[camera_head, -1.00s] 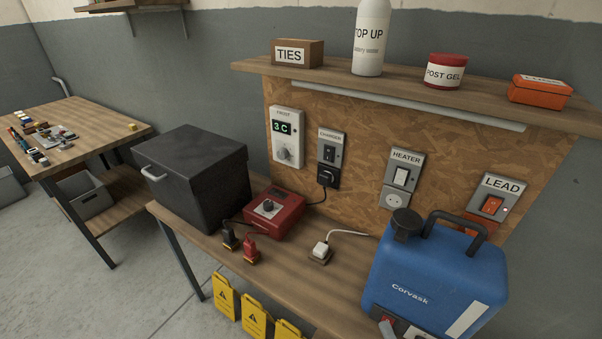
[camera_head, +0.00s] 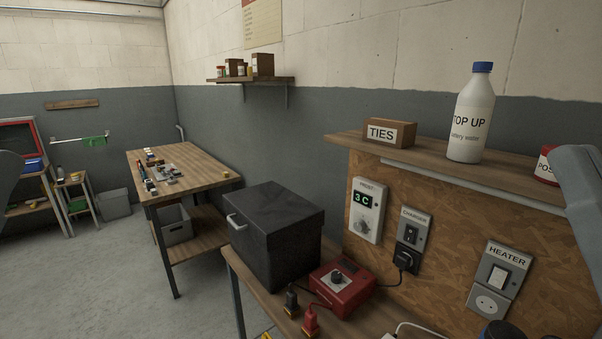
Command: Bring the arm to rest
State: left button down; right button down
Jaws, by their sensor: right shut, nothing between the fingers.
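A grey part of my right arm (camera_head: 585,205) stands at the right edge of the head view, in front of the shelf end and the board. It is cut off by the frame, and I cannot make out the fingertips; the right gripper is shut and empty. A grey piece at the left edge (camera_head: 10,185) looks like part of my left arm. The left gripper is not in view. No held object shows at either arm.
The bench holds a black box (camera_head: 272,219) and a red charger (camera_head: 343,288) with clamps. The shelf (camera_head: 430,163) bears a TIES box (camera_head: 390,133) and a white bottle (camera_head: 472,115). A cluttered wooden table (camera_head: 205,168) stands left. Open floor (camera_head: 100,275) lies in front.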

notch_tip(320, 180, up, 31)
jog(key=p, duration=2.8)
